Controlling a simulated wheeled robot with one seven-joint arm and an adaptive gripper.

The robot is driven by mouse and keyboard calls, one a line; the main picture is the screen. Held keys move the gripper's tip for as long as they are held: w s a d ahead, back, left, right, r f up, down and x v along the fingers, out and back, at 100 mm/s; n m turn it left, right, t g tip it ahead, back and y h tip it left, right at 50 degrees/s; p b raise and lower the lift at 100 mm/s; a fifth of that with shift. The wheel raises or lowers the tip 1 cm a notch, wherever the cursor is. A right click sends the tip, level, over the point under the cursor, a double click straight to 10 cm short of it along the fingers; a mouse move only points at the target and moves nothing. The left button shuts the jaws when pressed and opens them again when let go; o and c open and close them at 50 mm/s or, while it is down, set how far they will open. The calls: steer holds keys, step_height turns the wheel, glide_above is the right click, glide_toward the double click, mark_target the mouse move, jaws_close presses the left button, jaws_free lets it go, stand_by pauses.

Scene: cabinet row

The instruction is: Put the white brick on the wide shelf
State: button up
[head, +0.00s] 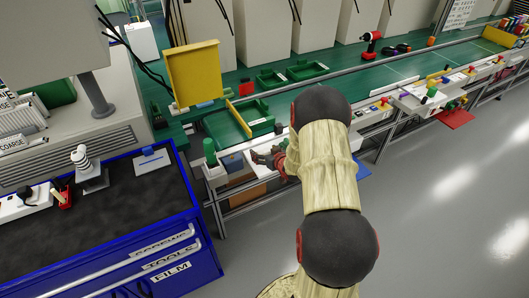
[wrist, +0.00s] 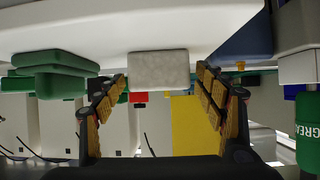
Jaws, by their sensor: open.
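The white brick (wrist: 158,70) shows in the wrist view as a pale, speckled block against a white surface (wrist: 110,22); that view looks upside down. My gripper (wrist: 163,80) is open, one finger on each side of the brick, with visible gaps. In the head view my gripper (head: 262,157) is low at the front edge of the green workbench, over the narrow white ledge (head: 237,160). I cannot make out the brick there; my arm covers part of that area. I cannot tell for sure which surface is the wide shelf.
A green cylinder (head: 210,152) stands left of my gripper; a green tray (head: 225,127) and yellow panel (head: 193,73) are behind it. In the wrist view, green blocks (wrist: 55,70) and a labelled green can (wrist: 307,128) flank the fingers. A blue cabinet (head: 140,215) stands left. The right floor is clear.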

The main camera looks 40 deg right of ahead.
steer(key=p+v, duration=0.4)
steer(key=v, duration=0.8)
steer(key=a+r+n+g, duration=0.1)
steer(key=a+r+g, duration=0.1)
steer(key=a+r, duration=0.7)
steer(key=a+r+g, duration=0.1)
steer(key=a+r, duration=0.4)
steer(key=r, duration=0.7)
steer(key=s+a+r+n+g+y, duration=0.1)
steer(key=s+a+r, duration=0.3)
steer(key=s+a, duration=0.6)
steer(key=s+a+r+n+g+y, duration=0.1)
steer(key=s+a+r, duration=0.3)
steer(key=s+a, duration=0.5)
steer(key=shift+s+a+g+y, duration=0.4)
steer(key=shift+s+g+y, duration=0.2)
steer(key=shift+s+y, duration=0.15)
steer(key=shift+c, duration=1.1)
